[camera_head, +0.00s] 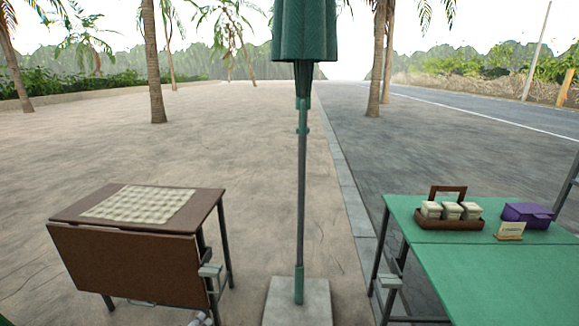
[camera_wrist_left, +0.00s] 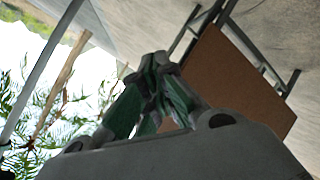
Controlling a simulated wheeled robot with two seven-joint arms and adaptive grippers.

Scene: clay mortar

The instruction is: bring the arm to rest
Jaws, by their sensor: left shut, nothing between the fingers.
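My left gripper (camera_wrist_left: 155,62) shows in the left wrist view with its green and grey fingers drawn together. It is shut and nothing shows between the fingertips. The brown panel of the small folding table (camera_wrist_left: 232,85) lies beyond it in that view, to the right and apart from the fingers. My right gripper is in neither view.
The brown folding table (camera_head: 203,205) with a checkered mat (camera_head: 142,204) stands at left. A closed green umbrella (camera_head: 305,35) rises from a pale base (camera_head: 297,302). At right, a green table (camera_head: 490,270) bears a caddy of jars (camera_head: 450,223), a small card (camera_head: 511,230) and a purple box (camera_head: 527,214).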

